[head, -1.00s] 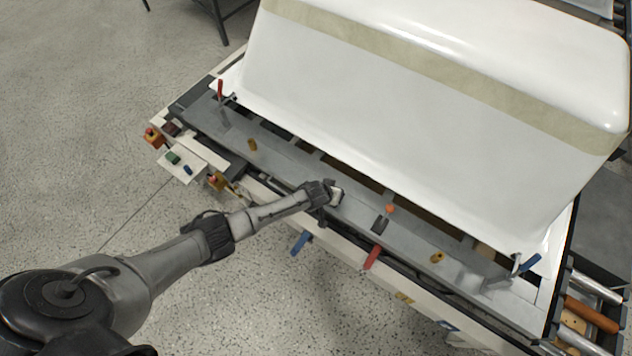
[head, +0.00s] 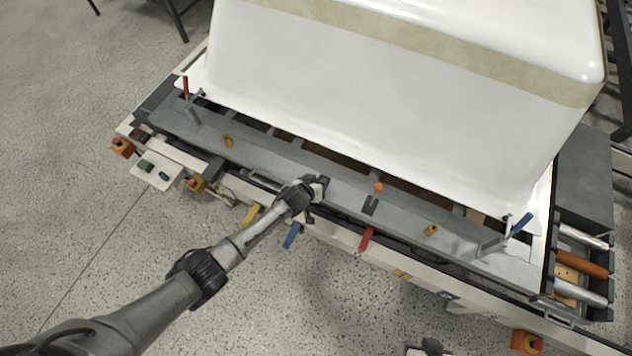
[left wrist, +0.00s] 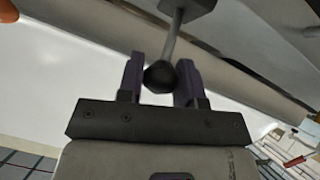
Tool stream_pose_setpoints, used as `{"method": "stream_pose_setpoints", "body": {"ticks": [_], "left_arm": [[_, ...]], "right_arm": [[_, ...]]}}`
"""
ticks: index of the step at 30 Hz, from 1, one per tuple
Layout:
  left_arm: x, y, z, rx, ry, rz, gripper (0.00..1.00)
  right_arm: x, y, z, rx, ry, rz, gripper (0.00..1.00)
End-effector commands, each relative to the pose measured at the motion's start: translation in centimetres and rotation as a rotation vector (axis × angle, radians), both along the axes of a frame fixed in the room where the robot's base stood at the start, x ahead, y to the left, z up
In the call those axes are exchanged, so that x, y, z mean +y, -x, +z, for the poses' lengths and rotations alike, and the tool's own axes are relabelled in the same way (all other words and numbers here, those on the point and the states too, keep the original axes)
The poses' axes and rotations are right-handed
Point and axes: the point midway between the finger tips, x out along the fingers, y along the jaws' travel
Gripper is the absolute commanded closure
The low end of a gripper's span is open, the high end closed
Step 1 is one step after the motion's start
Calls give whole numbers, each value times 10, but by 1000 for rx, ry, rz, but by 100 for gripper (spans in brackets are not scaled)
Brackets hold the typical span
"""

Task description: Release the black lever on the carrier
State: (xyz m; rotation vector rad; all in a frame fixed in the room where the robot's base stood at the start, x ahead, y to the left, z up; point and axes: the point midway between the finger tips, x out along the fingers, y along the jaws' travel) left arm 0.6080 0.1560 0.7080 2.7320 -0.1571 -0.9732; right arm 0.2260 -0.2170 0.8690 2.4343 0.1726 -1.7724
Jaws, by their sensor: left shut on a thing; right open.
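The carrier (head: 270,160) is a long grey frame under the white tub shell (head: 390,75). My left gripper (head: 321,186) is at the carrier's near side, in front of the tub. In the left wrist view its two dark fingers (left wrist: 159,65) stand on either side of the black lever's round knob (left wrist: 160,77), and the gripper is shut on it. A thin metal rod runs from the knob up to a grey block. In the head view my gripper hides the lever. Part of my right gripper (head: 428,348) shows at the bottom edge, open, away from the carrier.
A red-handled clamp (head: 186,88) and a blue-handled clamp (head: 520,224) stand at the tub's near corners. Yellow, blue (head: 292,236) and red (head: 366,239) handles stick out along the front edge. Rollers (head: 582,262) lie at right.

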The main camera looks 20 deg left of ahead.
Motion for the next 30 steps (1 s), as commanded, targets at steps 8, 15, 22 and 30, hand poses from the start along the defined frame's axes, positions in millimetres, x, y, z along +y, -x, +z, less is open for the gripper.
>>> {"method": "stream_pose_setpoints", "body": {"ticks": [8,15,22,30], "left_arm": [[0,0,0,0,-1,-1,44],[0,0,0,1,-1,-1,42],[3,13,12,2,1,-1,42],[12,51,42,1,0,0,42]], "right_arm": [[-2,0,0,0,5,4,57],[-1,0,0,-1,4,3,57],[0,0,11,0,-1,-1,57],[2,0,32,0,-5,-4,57]]}}
